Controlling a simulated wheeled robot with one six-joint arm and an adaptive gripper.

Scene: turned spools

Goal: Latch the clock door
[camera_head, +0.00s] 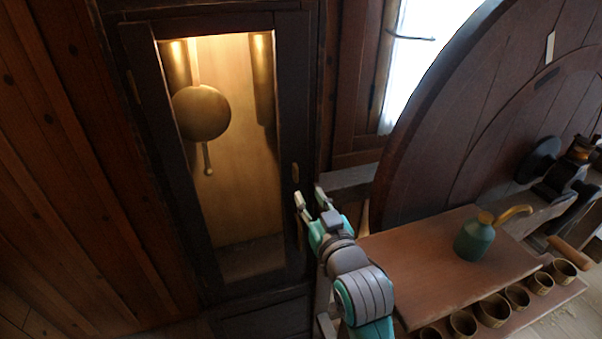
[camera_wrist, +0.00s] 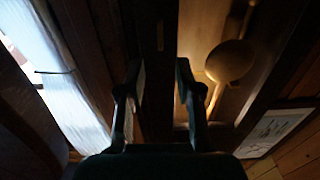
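The tall dark wooden clock case has a door (camera_head: 290,110) with a long window. The door looks shut or nearly so; I cannot tell if a gap is left. A brass pendulum (camera_head: 201,112) hangs behind the window, and it shows in the wrist view (camera_wrist: 229,61). A small brass fitting (camera_head: 295,172), perhaps the latch, sits on the door's right stile. My gripper (camera_head: 310,196) is just below and right of this fitting, apart from it as far as I can see. Its two fingers (camera_wrist: 158,82) are spread with nothing between them. The fitting is not clear in the wrist view.
A wooden bench top (camera_head: 420,265) lies right of my arm, with a green oil can (camera_head: 474,240) on it. Several small cups (camera_head: 493,310) stand along a lower shelf. A large round wooden wheel or door (camera_head: 450,120) leans behind, beside a bright window (camera_head: 415,50).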

